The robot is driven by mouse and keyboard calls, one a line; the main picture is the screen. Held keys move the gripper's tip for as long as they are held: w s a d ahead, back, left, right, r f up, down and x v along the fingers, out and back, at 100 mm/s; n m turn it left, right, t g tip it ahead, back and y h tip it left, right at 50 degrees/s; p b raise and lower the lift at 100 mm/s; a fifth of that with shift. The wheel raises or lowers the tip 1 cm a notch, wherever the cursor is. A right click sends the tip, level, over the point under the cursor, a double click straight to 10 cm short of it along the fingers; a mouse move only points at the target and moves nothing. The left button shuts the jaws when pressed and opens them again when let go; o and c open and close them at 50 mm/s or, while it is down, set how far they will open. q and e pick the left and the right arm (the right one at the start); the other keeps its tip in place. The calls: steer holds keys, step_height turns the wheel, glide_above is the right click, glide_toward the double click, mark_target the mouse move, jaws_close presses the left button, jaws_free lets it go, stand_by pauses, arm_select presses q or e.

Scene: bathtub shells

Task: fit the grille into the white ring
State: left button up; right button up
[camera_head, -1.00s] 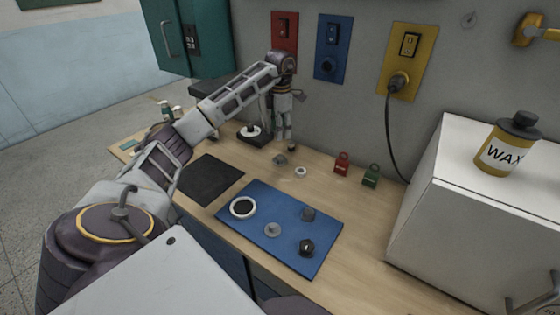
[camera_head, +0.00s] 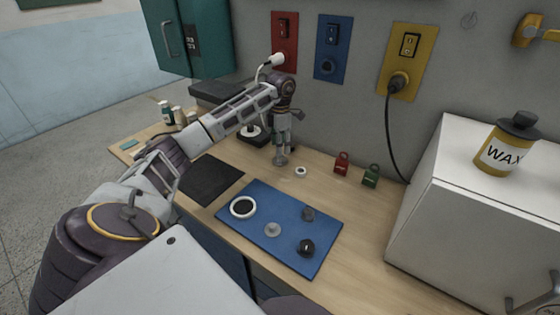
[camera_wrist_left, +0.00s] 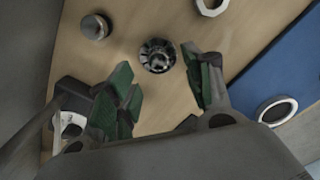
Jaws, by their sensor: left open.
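A round metallic piece with a slotted-looking top (camera_wrist_left: 157,55), seemingly the grille, lies on the wooden bench in the left wrist view. My left gripper (camera_head: 281,161) is open above it, and in the left wrist view its green-padded fingers (camera_wrist_left: 162,92) stand apart on either side of the piece, near its lower edge. In the head view the gripper hides it. The white ring (camera_head: 242,208) lies on the blue mat (camera_head: 250,241), at its left end; it also shows in the left wrist view (camera_wrist_left: 278,110) with a dark inside. My right gripper is out of view.
A smaller white ring (camera_head: 300,171) and a grey-brown knob (camera_wrist_left: 95,27) lie near the gripper. The mat also holds a grey disc (camera_head: 272,230) and two dark pieces (camera_head: 306,247). Red (camera_head: 341,162) and green (camera_head: 371,175) blocks stand right. A white box (camera_head: 455,215) bounds the right.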

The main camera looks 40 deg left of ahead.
mark_target(280, 159)
arm_select(q)
steer(key=shift+f, duration=0.15)
steer(key=shift+a+f+p, duration=0.15)
steer(key=shift+f+p, duration=0.15)
steer(key=shift+f, duration=1.55)
steer(key=shift+w+f, duration=0.1)
steer(key=shift+f, duration=0.5)
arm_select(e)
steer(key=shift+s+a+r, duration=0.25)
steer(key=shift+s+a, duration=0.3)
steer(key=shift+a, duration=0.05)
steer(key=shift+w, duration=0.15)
